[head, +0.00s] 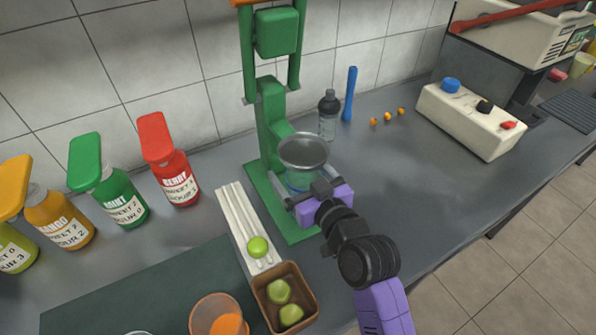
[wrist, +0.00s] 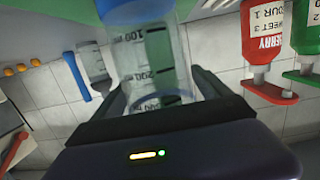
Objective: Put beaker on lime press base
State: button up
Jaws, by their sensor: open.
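The green lime press (head: 268,110) stands against the tiled wall. Its flat green base (head: 258,188) rests on the counter, with a metal bowl (head: 304,150) above it. The clear, bluish beaker (head: 303,184) is under the bowl, over the base, its top partly hidden by the bowl. I cannot tell whether its bottom touches the base. My gripper (head: 300,190) is open, with its fingers on either side of the beaker. In the wrist view the beaker (wrist: 155,65), with its volume marks, shows between the two fingers, and the picture is turned over.
A water bottle (head: 328,115) and a blue stick (head: 349,95) stand right of the press. Syrup bottles, including a red one (head: 172,170), stand left. A white ribbed tray (head: 240,222) and a box of limes (head: 285,298) are close in front.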

jog(key=shift+r, duration=0.2)
jog(key=v, duration=1.2)
jog(key=shift+b, duration=0.4)
jog(key=shift+f, duration=0.1)
jog(key=s+d+f+m+h, duration=0.1)
jog(key=s+d+f, duration=0.1)
jog(key=s+d+f+m+h, duration=0.1)
jog(key=s+d+f, duration=0.1)
jog(key=s+f, duration=0.1)
jog(key=shift+d, duration=0.25)
jog(key=s+d+f+m+t+h, duration=0.1)
jog(key=s+d+f+m+h, duration=0.15)
jog(key=s+d, duration=0.45)
jog(key=s+d+f+m+h, duration=0.2)
jog(key=s+d+h, duration=0.15)
jog(key=s, duration=0.75)
jog(key=s+d+r, duration=0.3)
jog(key=s+r, duration=0.1)
jog(key=s, duration=0.5)
jog(key=shift+s+h, duration=0.25)
jog(key=shift+h, duration=0.05)
